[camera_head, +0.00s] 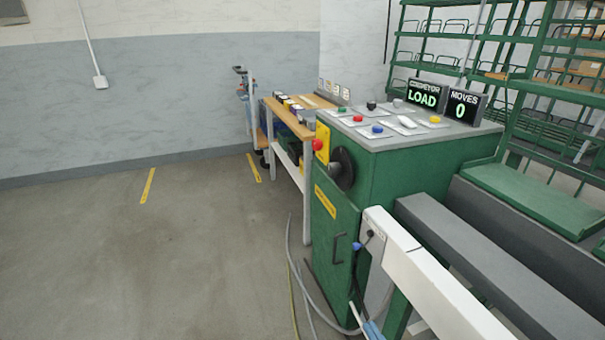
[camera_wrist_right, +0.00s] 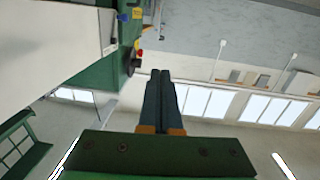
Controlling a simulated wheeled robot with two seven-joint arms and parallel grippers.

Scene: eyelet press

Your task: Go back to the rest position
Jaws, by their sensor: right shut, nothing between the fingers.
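My right gripper (camera_wrist_right: 160,76) shows in the right wrist view, its two dark fingers side by side and touching, with nothing between them. The fingers point away from the camera toward the pale wall and windows. A green machine body and coloured buttons show beyond them at upper left, apart from the fingertips. In the head view I cannot clearly make out either gripper. My left gripper is in neither view.
A green press cabinet (camera_head: 334,230) with buttons on top stands right of centre. Its displays read LOAD (camera_head: 423,95) and MOVES 0 (camera_head: 462,105). A wooden-topped bench (camera_head: 290,115) stands behind it. Cables (camera_head: 292,270) lie on the floor. The floor at left (camera_head: 130,260) is clear.

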